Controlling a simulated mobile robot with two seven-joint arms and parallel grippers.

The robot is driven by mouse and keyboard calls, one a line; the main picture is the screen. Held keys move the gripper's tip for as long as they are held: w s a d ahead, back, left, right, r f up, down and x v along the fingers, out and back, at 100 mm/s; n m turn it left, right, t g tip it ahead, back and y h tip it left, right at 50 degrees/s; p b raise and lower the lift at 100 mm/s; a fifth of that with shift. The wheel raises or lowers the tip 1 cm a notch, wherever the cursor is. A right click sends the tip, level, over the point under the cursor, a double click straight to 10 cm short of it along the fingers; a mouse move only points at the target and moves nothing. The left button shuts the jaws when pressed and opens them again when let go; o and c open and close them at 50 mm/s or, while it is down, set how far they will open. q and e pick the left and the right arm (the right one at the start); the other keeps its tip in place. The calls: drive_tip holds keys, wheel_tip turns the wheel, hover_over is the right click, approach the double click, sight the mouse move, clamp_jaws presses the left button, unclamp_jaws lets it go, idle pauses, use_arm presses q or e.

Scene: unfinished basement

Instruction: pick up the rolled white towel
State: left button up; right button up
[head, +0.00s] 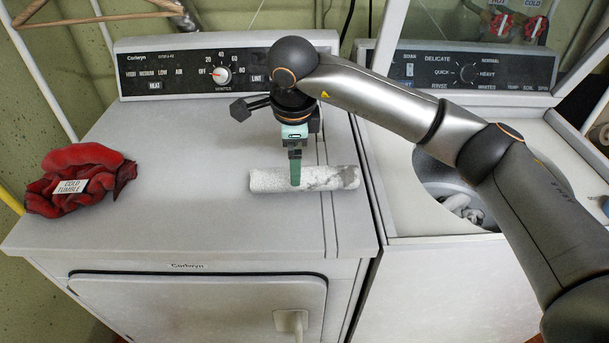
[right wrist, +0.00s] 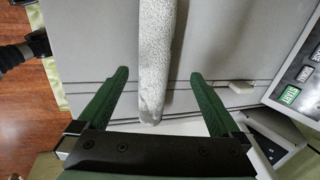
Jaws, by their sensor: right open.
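The rolled white towel (head: 335,178) lies on the dryer top, right of its middle, with its long side running left to right. It is whitish with grey patches. My right gripper (head: 295,178) points down over the towel, with a green finger overlapping it in the head view. In the right wrist view the towel (right wrist: 155,50) runs between the two green fingers of the right gripper (right wrist: 160,75). They are open, with a gap on both sides. Whether the fingers reach down beside the towel is hard to tell. My left gripper does not show.
A crumpled red cloth (head: 85,178) with a "cold tumble" label lies on the left of the dryer top (head: 180,215). The dryer's control panel (head: 160,72) rises behind. A washer (head: 420,290) with an open tub stands at right. The dryer top between cloth and towel is clear.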

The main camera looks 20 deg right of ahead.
sight(305, 177)
drive_tip(key=x, duration=0.3)
drive_tip(key=s+x, duration=0.1)
drive_tip(key=x, duration=0.1)
drive_tip(key=shift+d+p, duration=0.4)
drive_tip(key=shift+w+f, duration=0.15)
drive_tip(key=shift+f, duration=0.2)
drive_tip(key=shift+c, duration=0.2)
drive_tip(key=c, duration=1.4)
drive_tip(key=shift+r, duration=0.15)
